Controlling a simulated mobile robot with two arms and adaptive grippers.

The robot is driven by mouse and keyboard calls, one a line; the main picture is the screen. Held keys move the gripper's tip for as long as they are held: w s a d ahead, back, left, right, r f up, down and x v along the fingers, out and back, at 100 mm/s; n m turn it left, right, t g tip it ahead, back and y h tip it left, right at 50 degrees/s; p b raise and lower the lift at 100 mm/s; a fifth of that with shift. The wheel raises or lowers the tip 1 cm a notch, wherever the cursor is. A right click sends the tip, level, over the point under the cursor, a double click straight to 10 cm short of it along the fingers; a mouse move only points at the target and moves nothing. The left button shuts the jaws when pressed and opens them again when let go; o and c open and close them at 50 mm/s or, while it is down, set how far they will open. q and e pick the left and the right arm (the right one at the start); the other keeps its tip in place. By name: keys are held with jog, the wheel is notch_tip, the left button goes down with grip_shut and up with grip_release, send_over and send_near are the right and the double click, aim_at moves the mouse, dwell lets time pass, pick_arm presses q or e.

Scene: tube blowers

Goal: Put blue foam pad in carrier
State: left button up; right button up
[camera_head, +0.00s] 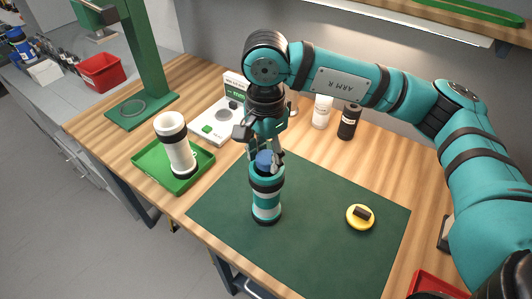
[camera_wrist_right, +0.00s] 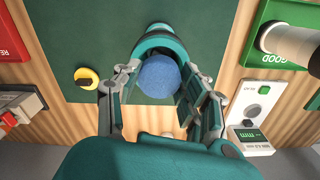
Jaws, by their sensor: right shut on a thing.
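The blue foam pad (camera_head: 264,158) is between the fingers of my right gripper (camera_head: 265,153), which is shut on it. The teal carrier (camera_head: 266,198) with black and white bands stands upright on the green mat, directly below the pad. In the right wrist view the round pad (camera_wrist_right: 158,76) lies in front of the carrier's open rim (camera_wrist_right: 163,34), between the fingers. Whether the pad's lower edge is inside the carrier's mouth or just above it, I cannot tell. My left gripper is not in view.
The green mat (camera_head: 320,240) has free room around the carrier. A yellow disc with a black knob (camera_head: 360,216) lies on its right. A green tray (camera_head: 150,155) with a white tube (camera_head: 178,150) is at left. A white device (camera_head: 212,124) and two small bottles stand behind.

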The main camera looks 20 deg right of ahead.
jog(key=shift+b, duration=0.85)
dwell(0.9)
jog(key=o, duration=1.5)
dwell(0.3)
jog(key=shift+r, duration=0.15)
notch_tip(320, 180, up, 12)
jog(key=shift+f, duration=0.15)
jog(key=shift+f, duration=0.1)
dwell(0.7)
